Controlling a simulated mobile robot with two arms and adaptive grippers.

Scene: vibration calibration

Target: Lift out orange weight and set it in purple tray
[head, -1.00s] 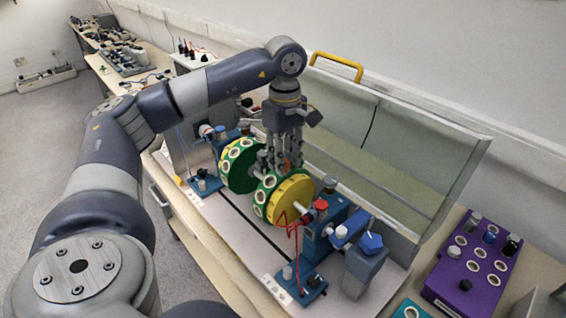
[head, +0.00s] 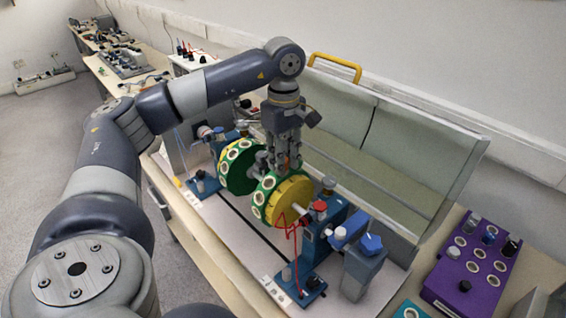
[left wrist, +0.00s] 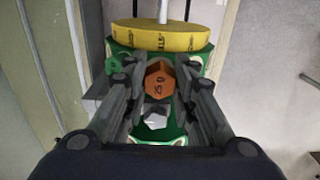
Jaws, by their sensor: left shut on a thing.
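The orange weight (left wrist: 159,79) is a hexagonal piece marked "25 g" between the fingers in the left wrist view; only a sliver of it shows in the head view (head: 287,161). My left gripper (left wrist: 158,88) points down over the green-rimmed wheel (head: 263,196) and is shut on the orange weight. I cannot tell whether the weight is clear of its socket. The purple tray (head: 453,291) lies at the far right on the table, with round sockets and several dark and grey weights. My right gripper is not in view.
A second green wheel (head: 236,178) stands to the left on the same shaft. Blue supports (head: 315,250) and a red wire (head: 287,223) flank the near wheel. A raised clear lid (head: 400,150) stands behind. A silver hex weight (left wrist: 155,116) sits close to the fingers.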

